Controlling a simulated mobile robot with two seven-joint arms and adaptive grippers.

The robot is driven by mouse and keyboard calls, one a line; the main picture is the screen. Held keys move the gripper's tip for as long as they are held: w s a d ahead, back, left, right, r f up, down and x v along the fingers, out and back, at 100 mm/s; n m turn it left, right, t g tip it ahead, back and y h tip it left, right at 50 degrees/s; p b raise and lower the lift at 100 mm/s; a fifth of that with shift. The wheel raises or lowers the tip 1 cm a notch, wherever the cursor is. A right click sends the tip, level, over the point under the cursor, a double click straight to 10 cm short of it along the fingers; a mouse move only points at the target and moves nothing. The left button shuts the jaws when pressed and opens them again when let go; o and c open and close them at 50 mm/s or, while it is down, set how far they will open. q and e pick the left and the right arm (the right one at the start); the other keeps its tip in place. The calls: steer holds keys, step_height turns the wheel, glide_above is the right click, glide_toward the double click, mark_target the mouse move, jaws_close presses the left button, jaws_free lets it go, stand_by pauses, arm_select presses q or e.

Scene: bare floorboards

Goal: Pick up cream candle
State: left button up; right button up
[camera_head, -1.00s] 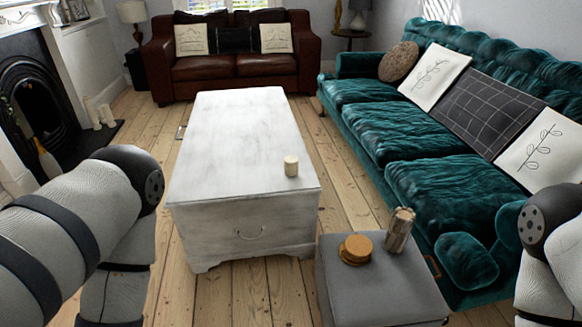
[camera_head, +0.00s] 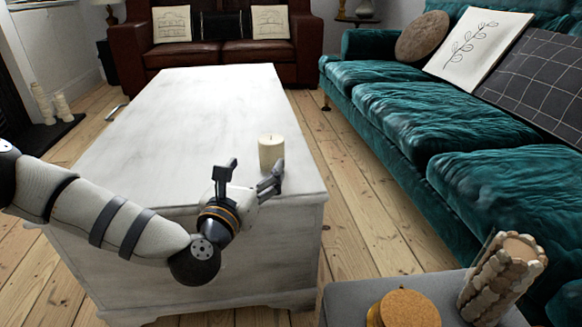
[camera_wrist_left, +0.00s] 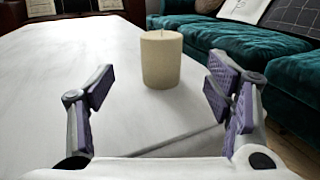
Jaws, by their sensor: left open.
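The cream candle (camera_head: 271,153) stands upright on the white chest (camera_head: 190,110), near its front right corner. It also shows in the left wrist view (camera_wrist_left: 161,60), ahead of the fingers and roughly midway between them. My left gripper (camera_head: 250,176) is open and empty at the chest's front edge, with its fingers pointing toward the candle. In the left wrist view the two purple-padded fingers (camera_wrist_left: 160,95) are spread wide, and the candle is beyond them, not between the pads. My right gripper is not in view.
A grey ottoman (camera_head: 345,304) at the lower right bears cork coasters (camera_head: 404,310) and a wooden holder (camera_head: 503,275). A teal sofa (camera_head: 440,120) runs along the right. A brown leather sofa (camera_head: 215,52) stands behind the chest. The rest of the chest top is clear.

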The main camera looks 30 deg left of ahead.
mark_target(267, 152)
arm_select(q)
steer(key=b+x, duration=0.1)
steer(key=x, duration=0.4)
steer(key=b+x, duration=0.2)
steer(key=x, duration=0.3)
steer(key=shift+w+d+f, duration=0.1)
steer(key=shift+d+f, duration=0.1)
steer(key=shift+f, duration=0.05)
steer(key=shift+w+r, duration=0.1)
steer(key=shift+w, duration=0.05)
steer(key=c, duration=1.4)
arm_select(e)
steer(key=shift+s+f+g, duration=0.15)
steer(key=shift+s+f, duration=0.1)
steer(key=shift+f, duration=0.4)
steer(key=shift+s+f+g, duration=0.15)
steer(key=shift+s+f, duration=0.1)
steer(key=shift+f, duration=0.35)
